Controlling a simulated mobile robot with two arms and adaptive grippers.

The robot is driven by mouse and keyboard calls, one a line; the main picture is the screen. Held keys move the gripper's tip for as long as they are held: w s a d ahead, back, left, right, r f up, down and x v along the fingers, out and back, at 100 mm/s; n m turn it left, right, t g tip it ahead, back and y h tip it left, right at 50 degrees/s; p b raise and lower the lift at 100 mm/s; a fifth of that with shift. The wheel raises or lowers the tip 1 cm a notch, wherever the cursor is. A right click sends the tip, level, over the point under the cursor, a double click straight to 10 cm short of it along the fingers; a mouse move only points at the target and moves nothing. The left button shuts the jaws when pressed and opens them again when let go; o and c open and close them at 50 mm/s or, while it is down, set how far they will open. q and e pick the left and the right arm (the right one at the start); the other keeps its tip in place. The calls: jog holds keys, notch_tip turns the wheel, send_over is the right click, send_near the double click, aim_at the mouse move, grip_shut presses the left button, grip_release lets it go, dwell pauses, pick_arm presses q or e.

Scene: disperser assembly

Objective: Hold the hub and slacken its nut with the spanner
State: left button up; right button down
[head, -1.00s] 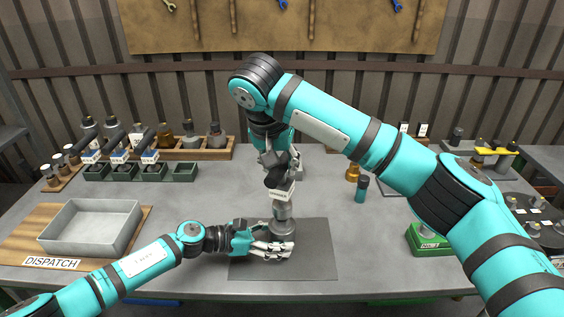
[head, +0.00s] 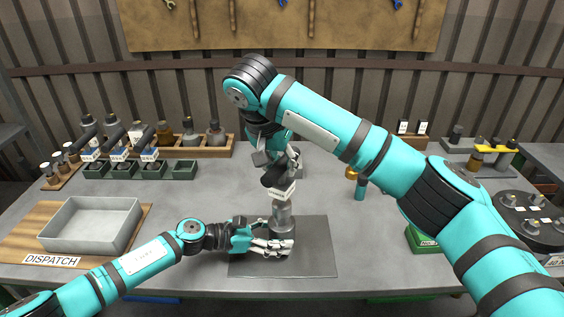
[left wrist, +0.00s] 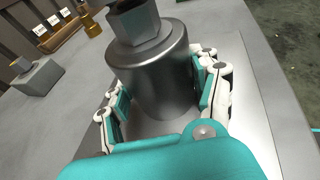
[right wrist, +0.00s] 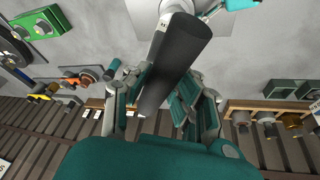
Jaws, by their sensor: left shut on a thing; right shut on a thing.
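The hub (head: 282,222), a grey metal cylinder, stands upright on the dark mat (head: 312,262). My left gripper (head: 275,246) is shut around its lower part; the left wrist view shows a finger on each side of the hub (left wrist: 155,75). A hexagonal piece (left wrist: 138,22) sits on top; I cannot tell how much is nut and how much is spanner. My right gripper (head: 280,163) is shut on the dark handle of the spanner (head: 277,177), above the hub. The handle (right wrist: 175,65) also shows between the fingers in the right wrist view. The spanner's white label faces the head camera.
A grey tray (head: 92,224) on a wooden board lies at the left. Racks with several parts (head: 205,143) stand at the back left. A teal-and-brass part (head: 360,188) stands right of my right gripper. A dark round holder (head: 528,222) is at the far right.

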jog(key=shift+f, duration=0.2)
jog(key=shift+f, duration=0.35)
jog(key=shift+f, duration=0.35)
jog(key=shift+f, duration=0.35)
jog(key=shift+f, duration=0.1)
